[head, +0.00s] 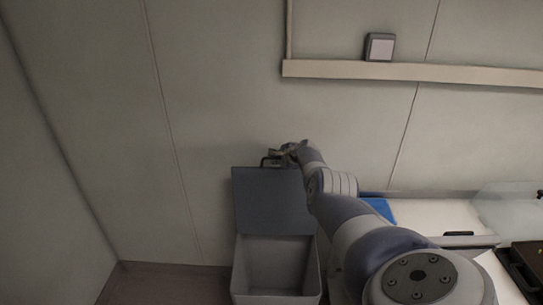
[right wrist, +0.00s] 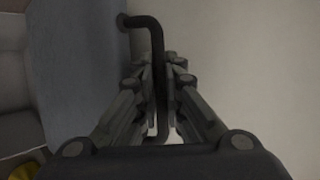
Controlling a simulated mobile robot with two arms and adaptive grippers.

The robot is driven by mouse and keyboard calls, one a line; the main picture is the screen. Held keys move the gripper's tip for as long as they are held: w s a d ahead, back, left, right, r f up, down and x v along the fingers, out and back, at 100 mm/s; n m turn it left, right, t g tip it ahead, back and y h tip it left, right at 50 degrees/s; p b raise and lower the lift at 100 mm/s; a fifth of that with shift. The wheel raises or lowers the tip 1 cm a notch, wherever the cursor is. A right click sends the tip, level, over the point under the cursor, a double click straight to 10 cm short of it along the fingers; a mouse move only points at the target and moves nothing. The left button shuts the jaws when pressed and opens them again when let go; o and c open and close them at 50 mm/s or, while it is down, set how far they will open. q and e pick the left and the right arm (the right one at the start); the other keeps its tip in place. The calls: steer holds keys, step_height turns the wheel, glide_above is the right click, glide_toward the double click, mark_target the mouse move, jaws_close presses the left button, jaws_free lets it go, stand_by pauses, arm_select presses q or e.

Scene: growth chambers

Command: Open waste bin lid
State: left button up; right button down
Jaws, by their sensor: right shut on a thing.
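The waste bin (head: 238,268) stands on the floor against the wall, and its inside looks empty from the head view. Its blue-grey lid (head: 270,203) is raised to about upright at the back of the bin. A dark bar handle (head: 265,162) sits at the lid's top edge. My right gripper (head: 285,155) is at that edge. In the right wrist view the right gripper (right wrist: 161,85) is shut on the dark handle (right wrist: 153,24), with the lid (right wrist: 80,75) to the left. My left gripper is not in view.
A white worktop (head: 440,218) with a blue item (head: 380,208) and a clear panel (head: 508,208) is to the right. A rail (head: 400,71) and a small box (head: 379,46) are on the wall above. Floor (head: 165,284) left of the bin is clear.

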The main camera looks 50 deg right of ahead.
steer(key=shift+w+d, duration=0.15)
steer(key=shift+w, duration=0.05)
steer(key=shift+r, duration=0.1)
steer(key=c, duration=1.7)
jaws_free()
steer(key=shift+s, duration=0.1)
steer(key=shift+s+d+r, duration=0.1)
steer(key=shift+s+d, duration=0.05)
steer(key=shift+s, duration=0.1)
